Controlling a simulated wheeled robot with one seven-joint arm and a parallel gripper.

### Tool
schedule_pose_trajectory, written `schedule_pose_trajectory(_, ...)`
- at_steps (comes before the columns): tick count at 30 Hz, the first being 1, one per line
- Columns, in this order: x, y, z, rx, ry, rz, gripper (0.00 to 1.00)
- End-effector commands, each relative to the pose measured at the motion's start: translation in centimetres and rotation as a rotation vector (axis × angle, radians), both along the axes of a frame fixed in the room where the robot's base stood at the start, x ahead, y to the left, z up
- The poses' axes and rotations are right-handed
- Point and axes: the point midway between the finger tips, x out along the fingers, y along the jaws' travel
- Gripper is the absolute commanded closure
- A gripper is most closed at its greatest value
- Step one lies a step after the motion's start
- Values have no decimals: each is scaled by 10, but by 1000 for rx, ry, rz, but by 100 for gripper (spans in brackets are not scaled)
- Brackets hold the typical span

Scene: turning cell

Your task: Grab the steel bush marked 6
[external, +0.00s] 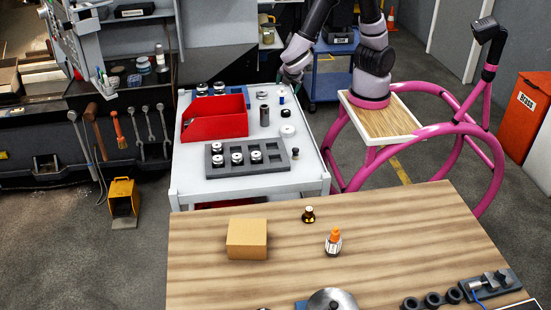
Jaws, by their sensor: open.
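Several short steel bushes (237,158) sit in the dark grey pocketed tray (268,166) on the white cart. More steel bushes (203,89) stand at the back left of the cart, behind the red bin. The marks on them are too small to read, so I cannot tell which one is marked 6. My gripper (291,88) is open above the cart's back right corner. It is close to a small blue-and-white item (282,99); I cannot tell whether they touch. The gripper is to the right of the back bushes and behind the tray.
The red bin (215,126) stands tall on the white cart (187,187). A dark cylinder (264,116) and a pale round piece (287,131) are near my gripper. The wooden table (200,275) in front holds a cardboard box (247,239) and a small orange-capped bottle (333,243).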

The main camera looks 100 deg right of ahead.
Motion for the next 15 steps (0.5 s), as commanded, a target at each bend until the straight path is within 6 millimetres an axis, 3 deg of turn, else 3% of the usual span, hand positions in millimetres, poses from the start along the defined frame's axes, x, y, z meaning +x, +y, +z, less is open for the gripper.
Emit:
schedule_pose_trajectory(1,5,3,-15,-68,53,83,17)
schedule_pose_trajectory(9,38,16,-79,-408,286,525,17)
schedule_pose_trajectory(15,52,27,-107,-563,385,728,17)
